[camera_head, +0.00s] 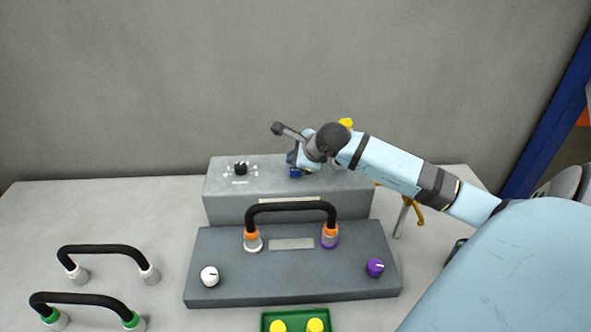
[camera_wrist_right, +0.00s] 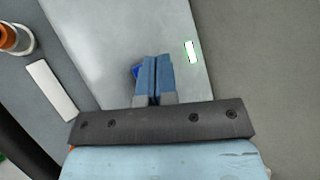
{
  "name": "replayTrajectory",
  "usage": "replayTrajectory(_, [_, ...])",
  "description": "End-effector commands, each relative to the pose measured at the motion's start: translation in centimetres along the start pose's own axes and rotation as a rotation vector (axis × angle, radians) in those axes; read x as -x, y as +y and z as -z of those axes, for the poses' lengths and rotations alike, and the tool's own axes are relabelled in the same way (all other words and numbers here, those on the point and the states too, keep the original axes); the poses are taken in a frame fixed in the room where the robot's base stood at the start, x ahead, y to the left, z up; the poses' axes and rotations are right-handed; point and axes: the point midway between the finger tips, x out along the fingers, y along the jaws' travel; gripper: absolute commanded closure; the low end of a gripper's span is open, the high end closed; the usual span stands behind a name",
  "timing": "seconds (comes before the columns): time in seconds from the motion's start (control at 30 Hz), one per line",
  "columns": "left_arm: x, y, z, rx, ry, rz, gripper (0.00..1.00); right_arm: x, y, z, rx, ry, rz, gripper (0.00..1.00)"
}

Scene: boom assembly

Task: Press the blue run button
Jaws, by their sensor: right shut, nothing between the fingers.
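The blue run button (camera_head: 296,174) is on top of the grey rear box (camera_head: 222,207), partly covered by my right gripper. My right gripper (camera_head: 292,160) is over the box at the button, with its fingers shut and empty. In the right wrist view the two blue fingers (camera_wrist_right: 155,80) are together, pointing at the box top. A bit of the blue button (camera_wrist_right: 136,70) shows just left of them; the rest is hidden. I cannot tell whether the fingertips touch it. My left gripper is not in view.
A black dial (camera_head: 241,167) is on the box's left top. In front, a black handle (camera_head: 290,206) arches over a grey panel with a white knob (camera_head: 209,276) and a purple knob (camera_head: 375,267). Two loose handles lie at left; a green tray (camera_head: 265,322) is at the front.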

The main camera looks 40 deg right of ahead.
Motion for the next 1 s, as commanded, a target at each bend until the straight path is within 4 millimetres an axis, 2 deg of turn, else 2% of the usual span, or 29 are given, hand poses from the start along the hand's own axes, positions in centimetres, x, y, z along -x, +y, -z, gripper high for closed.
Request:
replayTrajectory(0.5, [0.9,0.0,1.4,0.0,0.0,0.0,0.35,3.3,-2.4,-2.4,0.001,-0.001,0.001,1.0])
replayTrajectory(1.0, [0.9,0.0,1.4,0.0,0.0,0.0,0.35,3.4,-2.5,-2.5,0.0,0.0,0.001,1.0])
